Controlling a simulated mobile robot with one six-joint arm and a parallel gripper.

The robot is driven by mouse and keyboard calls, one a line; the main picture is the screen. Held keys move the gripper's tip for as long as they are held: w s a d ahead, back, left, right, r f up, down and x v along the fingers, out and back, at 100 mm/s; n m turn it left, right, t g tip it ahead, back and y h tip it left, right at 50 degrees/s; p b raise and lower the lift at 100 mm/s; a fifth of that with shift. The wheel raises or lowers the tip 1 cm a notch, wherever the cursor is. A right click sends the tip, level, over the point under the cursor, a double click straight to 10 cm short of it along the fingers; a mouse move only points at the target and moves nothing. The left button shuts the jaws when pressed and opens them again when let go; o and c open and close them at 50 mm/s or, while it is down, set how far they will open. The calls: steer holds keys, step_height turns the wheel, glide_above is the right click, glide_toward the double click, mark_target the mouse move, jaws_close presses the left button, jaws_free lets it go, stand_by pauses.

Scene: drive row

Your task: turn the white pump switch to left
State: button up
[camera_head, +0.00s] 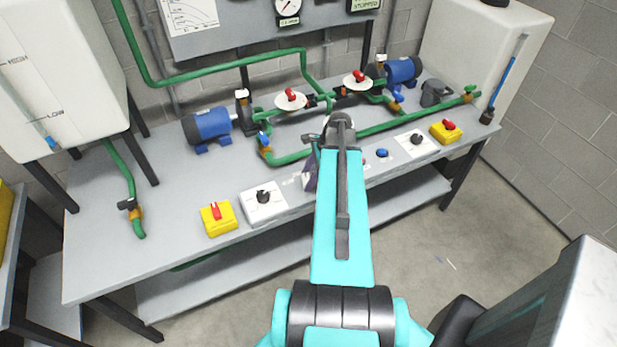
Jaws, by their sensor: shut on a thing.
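My arm reaches over the front of the grey bench, and its links cover most of the wrist and the spot below it. Only a small part of my gripper (311,168) shows at the left edge of the turquoise arm, low over a pale panel on the bench front. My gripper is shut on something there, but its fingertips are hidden. No white switch knob shows clearly; the part of the panel behind the arm is covered. The direction in which the white pump switch points cannot be seen. A blue knob (382,153) shows just right of the arm.
White boxes with black knobs stand left (264,197) and right (417,139). Yellow boxes with red handles stand at the left (217,215) and right (446,129). Green pipes and blue pumps (208,127) fill the bench's back.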

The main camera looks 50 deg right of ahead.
steer(key=n, duration=0.2)
steer(key=n+g, duration=0.1)
steer(key=n, duration=0.1)
steer(key=n+g+y, duration=0.1)
steer(key=n, duration=0.1)
steer(key=shift+w+d+n+b, duration=0.1)
steer(key=shift+w+n+b, duration=0.2)
steer(key=shift+w, duration=0.05)
steer(key=n+g, duration=0.1)
steer(key=n, duration=0.2)
steer(key=n+g+b, duration=0.1)
steer(key=n, duration=0.2)
steer(key=shift+w+g, duration=0.1)
steer(key=shift+g, duration=0.3)
steer(key=o, duration=1.1)
steer(key=shift+c, duration=0.2)
steer(key=shift+r, duration=0.1)
steer(key=p+v, duration=0.4)
steer(key=v, duration=0.3)
steer(key=shift+r+h, duration=0.2)
steer(key=shift+h, duration=0.1)
steer(key=shift+f, duration=0.1)
